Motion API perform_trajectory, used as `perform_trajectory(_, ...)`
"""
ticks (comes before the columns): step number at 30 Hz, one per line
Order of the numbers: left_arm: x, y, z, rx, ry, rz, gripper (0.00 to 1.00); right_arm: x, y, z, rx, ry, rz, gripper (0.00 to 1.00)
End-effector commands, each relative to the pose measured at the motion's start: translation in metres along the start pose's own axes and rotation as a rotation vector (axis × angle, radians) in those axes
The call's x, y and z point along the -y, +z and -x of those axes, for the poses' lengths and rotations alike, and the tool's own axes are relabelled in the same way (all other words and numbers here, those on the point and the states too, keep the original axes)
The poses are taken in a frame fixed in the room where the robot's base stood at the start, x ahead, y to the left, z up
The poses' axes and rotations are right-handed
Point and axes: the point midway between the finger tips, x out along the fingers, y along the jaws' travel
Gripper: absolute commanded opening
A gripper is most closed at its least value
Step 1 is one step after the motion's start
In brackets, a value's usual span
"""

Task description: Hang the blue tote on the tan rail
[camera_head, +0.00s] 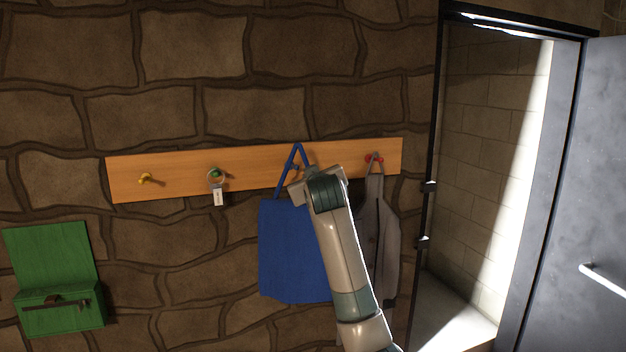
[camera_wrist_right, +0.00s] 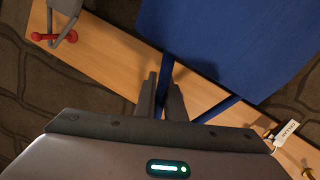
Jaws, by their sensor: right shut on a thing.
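The tan rail (camera_head: 250,165) runs across the stone wall and also crosses the wrist view (camera_wrist_right: 105,58). The blue tote (camera_head: 290,250) hangs upright in front of the wall, its strap (camera_head: 285,172) forming a peak at the rail's height. My right gripper (camera_head: 303,186) is at the rail's right half, shut on the strap. In the wrist view my right fingertips (camera_wrist_right: 163,92) pinch the blue strap, with the tote body (camera_wrist_right: 225,40) beyond. I cannot tell whether the strap loops over a peg; my gripper partly hides that spot. My left gripper is out of view.
A yellow peg (camera_head: 146,179) is at the rail's left, then a peg with a ring and white tag (camera_head: 218,197). A grey bag (camera_head: 380,235) hangs from a red peg (camera_head: 374,159), close beside my arm. A green wall box (camera_head: 60,300) is low left; a metal door (camera_head: 580,180) stands right.

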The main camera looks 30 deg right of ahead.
Motion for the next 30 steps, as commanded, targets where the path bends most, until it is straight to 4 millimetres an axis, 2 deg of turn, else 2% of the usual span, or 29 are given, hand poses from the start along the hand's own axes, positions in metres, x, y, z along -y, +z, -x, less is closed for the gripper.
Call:
perform_trajectory(14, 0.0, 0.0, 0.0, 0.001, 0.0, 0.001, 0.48, 0.005, -0.002, -0.027, 0.0, 0.0, 0.0, 0.0)
perform_trajectory(21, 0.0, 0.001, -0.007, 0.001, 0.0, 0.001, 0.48, 0.011, 0.013, -0.028, -0.001, 0.0, 0.0, 0.0)
perform_trajectory(30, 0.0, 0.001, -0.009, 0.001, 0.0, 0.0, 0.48, 0.015, 0.022, -0.031, -0.001, 0.0, -0.001, 0.0)
